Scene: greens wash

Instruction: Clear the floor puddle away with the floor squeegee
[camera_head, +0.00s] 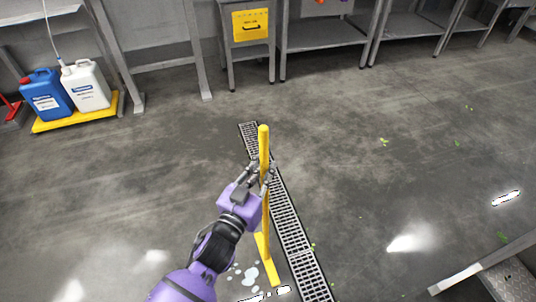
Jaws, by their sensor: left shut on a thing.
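The yellow floor squeegee (264,145) stands almost upright in the head view, with its head (267,262) low at the floor beside the drain channel. My left gripper (267,173) is shut on the squeegee's handle, below its top end. Pale wet patches of the floor puddle (250,273) show just left of the squeegee head, near the bottom edge of the picture. My left arm hides part of the floor to the left. I cannot tell whether the head touches the floor. My right gripper is not in view.
A grated floor drain (288,222) runs just right of the squeegee. Blue (47,95) and white (86,86) jugs stand on a yellow tray (76,116) at the left. Metal tables line the back. Green leaf scraps (383,142) lie on the open floor at right.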

